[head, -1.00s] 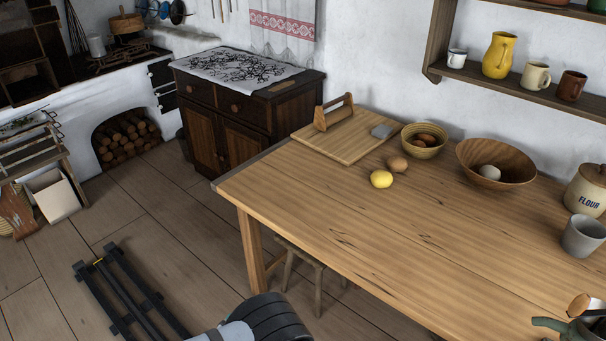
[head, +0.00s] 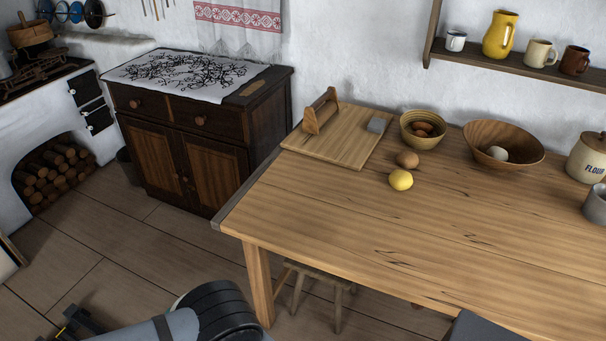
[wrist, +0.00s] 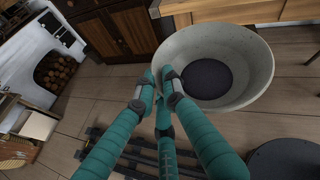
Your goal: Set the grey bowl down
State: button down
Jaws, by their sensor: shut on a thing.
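The grey bowl (wrist: 248,62) is large, pale and speckled in the wrist view, with a dark round patch at its bottom inside. My gripper (wrist: 159,84) has teal fingers and is shut on the bowl's near left rim. The bowl hangs over the plank floor, beside the table edge. Neither the bowl nor my gripper can be made out in the head view.
The wooden table (head: 330,230) has a broad clear front. A stool (head: 318,268) is partly underneath.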

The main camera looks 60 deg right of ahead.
jog(key=w+d+f+m+g+h+b, duration=0.15)
jog(key=w+d+b, duration=0.25)
jog(key=w+d, duration=0.55)
jog(key=w+d+r+m+g+b, duration=0.1)
jog(key=d+r, duration=0.1)
jog(key=d, duration=0.7)
jog(key=w+d+r+m+g+b, duration=0.1)
jog(key=d+r+b, duration=0.1)
jog(key=d, duration=0.7)
jog(key=s+d+r+g+b, duration=0.1)
jog(key=s+d+r, duration=0.3)
jog(key=d, duration=0.6)
jog(key=s+d+r+m, duration=0.15)
jog(key=s+d, duration=0.35)
jog(key=d, duration=0.5)
jog(key=s+d+r+g+b, duration=0.1)
jog(key=s+d+r, duration=0.35)
jog(key=d, duration=0.55)
jog(key=w+a+f, duration=0.3)
jog(key=a, duration=0.1)
jog(key=w+a+f+p, duration=0.1)
jog(key=w+a+f, duration=0.3)
jog(key=shift+w+f, duration=0.15)
jog(key=shift+w, duration=0.15)
notch_tip(320, 180, down, 4)
jog(key=shift+f, duration=0.1)
